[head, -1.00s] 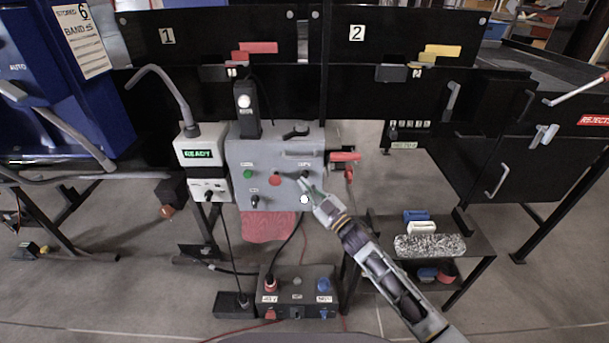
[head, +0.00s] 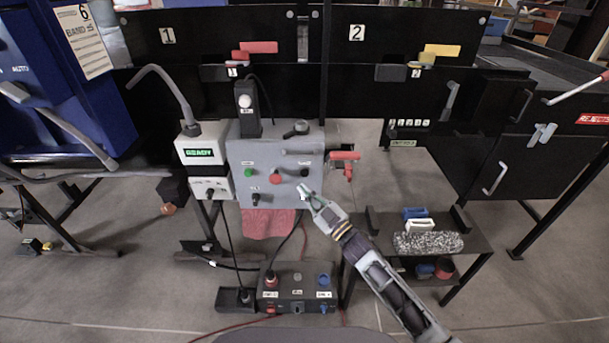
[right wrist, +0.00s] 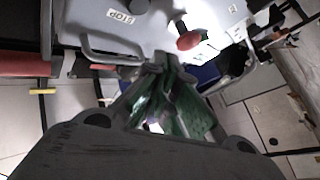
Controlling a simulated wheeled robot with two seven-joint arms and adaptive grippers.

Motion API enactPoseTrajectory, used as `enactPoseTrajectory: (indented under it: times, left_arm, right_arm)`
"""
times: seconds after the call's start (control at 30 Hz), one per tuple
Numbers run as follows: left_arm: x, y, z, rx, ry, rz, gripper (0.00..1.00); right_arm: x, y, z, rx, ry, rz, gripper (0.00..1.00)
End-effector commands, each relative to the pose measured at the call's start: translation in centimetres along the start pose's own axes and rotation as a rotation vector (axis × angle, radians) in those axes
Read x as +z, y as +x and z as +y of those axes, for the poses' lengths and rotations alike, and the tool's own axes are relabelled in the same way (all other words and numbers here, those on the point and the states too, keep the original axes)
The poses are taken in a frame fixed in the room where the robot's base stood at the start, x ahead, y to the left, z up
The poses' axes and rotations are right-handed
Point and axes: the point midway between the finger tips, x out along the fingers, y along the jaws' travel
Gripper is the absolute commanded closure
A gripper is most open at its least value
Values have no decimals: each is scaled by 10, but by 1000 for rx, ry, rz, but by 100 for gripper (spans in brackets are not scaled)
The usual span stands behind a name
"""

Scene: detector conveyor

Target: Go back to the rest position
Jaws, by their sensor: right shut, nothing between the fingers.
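My right gripper (head: 305,190) is shut and empty in front of the lower right of the grey control panel (head: 240,165). Its arm comes in from the lower right. In the right wrist view, the gripper (right wrist: 168,62) shows with green-padded fingers, tips together, close to the panel (right wrist: 110,25) and its red button (right wrist: 188,40). I cannot tell from these views whether the tips touch the panel. In the head view, the red button (head: 275,178) and a green button (head: 248,173) are uncovered. My left gripper is not in view.
A red-handled part (head: 345,156) sticks out at the panel's right. A low dark box (head: 297,283) stands below. A small table (head: 470,240) with blocks is at the right, near my right arm.

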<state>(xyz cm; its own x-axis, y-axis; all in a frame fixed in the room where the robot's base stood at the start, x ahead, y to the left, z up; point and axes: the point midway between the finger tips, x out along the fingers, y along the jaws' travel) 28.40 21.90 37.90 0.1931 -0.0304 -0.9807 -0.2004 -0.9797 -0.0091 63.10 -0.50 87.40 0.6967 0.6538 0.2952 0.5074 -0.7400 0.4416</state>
Motion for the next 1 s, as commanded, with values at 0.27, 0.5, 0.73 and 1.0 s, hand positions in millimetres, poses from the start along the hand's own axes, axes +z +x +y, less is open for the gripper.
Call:
enactPoseTrajectory:
  times: [0.27, 0.5, 0.73, 1.0]
  left_arm:
    - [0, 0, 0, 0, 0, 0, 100]
    - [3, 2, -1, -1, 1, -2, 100]
    - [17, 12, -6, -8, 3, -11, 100]
    - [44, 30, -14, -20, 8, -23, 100]
  right_arm:
    - [0, 0, 0, 0, 0, 0, 100]
    - [12, -4, 0, 7, 8, -28, 100]
    - [71, -33, -1, 42, 47, -172, 100]
    - [170, -104, -13, 95, 119, -431, 100]
